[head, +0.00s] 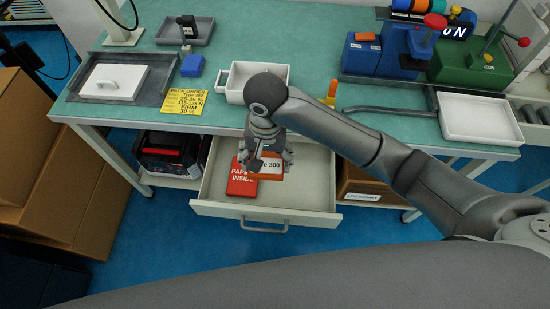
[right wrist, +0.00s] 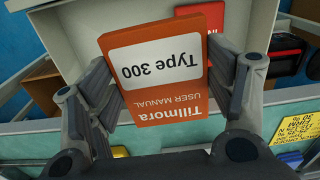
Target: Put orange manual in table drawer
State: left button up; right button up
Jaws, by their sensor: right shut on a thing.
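The orange manual (right wrist: 160,70), marked "Tillmora USER MANUAL Type 300", is between the fingers of my right gripper (right wrist: 165,95), which is shut on it. In the head view the manual (head: 269,169) shows below my right gripper (head: 265,155), over the open table drawer (head: 310,185). I cannot tell whether it touches anything in the drawer. A red "PAPER INSIDE" item (head: 241,185) lies in the drawer at its left, partly hidden by the manual. My left gripper is not in view.
The green table (head: 320,112) above the drawer bears a white tray (head: 232,92), a yellow order card (head: 184,102) and a blue block (head: 192,65). A black and red case (head: 165,150) stands left of the drawer. The drawer's right part is clear.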

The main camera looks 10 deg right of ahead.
jog(key=shift+m, duration=0.3)
jog(key=a+f, duration=0.3)
jog(key=a, duration=0.1)
jog(key=shift+s+a+f, duration=0.1)
jog(key=shift+s, duration=0.15)
jog(key=shift+d+f, duration=0.15)
jog(key=shift+d, duration=0.05)
jog(key=w+d+f, duration=0.3)
jog(key=d, duration=0.4)
send_over(294, 175)
jog(key=a, duration=0.1)
notch_tip(294, 175, down, 5)
jog(key=shift+s+a+f, duration=0.1)
jog(key=shift+f, duration=0.05)
jog(key=shift+d+f, duration=0.4)
jog(key=shift+f, duration=0.1)
jog(key=f, duration=0.3)
jog(key=shift+w+d+f, duration=0.1)
jog(key=shift+w+d, duration=0.1)
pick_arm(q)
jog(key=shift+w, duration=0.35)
pick_arm(e)
jog(key=shift+f, duration=0.15)
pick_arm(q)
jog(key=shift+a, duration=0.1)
pick_arm(e)
jog(key=shift+f, duration=0.15)
